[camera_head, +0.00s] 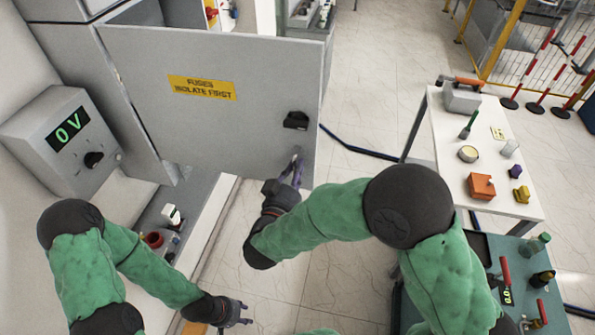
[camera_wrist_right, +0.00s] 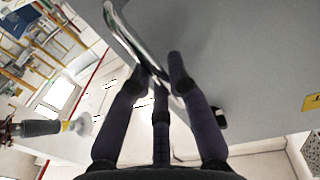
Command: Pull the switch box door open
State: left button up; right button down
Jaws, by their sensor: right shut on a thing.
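The grey switch box door (camera_head: 240,125) has a yellow label reading "FUSES ISOLATE FIRST" (camera_head: 203,88) and a black latch (camera_head: 296,121). It stands swung out from the box, with part of the interior (camera_head: 172,225) showing below it. My right gripper (camera_head: 292,178) is at the door's lower right corner. In the right wrist view, its dark fingers (camera_wrist_right: 158,75) are shut on the shiny metal handle (camera_wrist_right: 124,30) of the door. My left gripper (camera_head: 246,312) is empty at the bottom of the head view, its fingers apart.
A grey meter box (camera_head: 62,140) showing "0 V" is on the left. A white table (camera_head: 440,125) with an orange block (camera_head: 481,187) and several small items stands at the right. Barrier posts (camera_head: 539,82) stand at the back right. Tiled floor (camera_head: 360,85) lies open between door and table.

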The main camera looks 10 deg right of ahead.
jog(key=shift+r, duration=0.1)
jog(key=c, duration=1.2)
grip_release()
jog(key=shift+o, duration=0.2)
jog(key=v, duration=1.2)
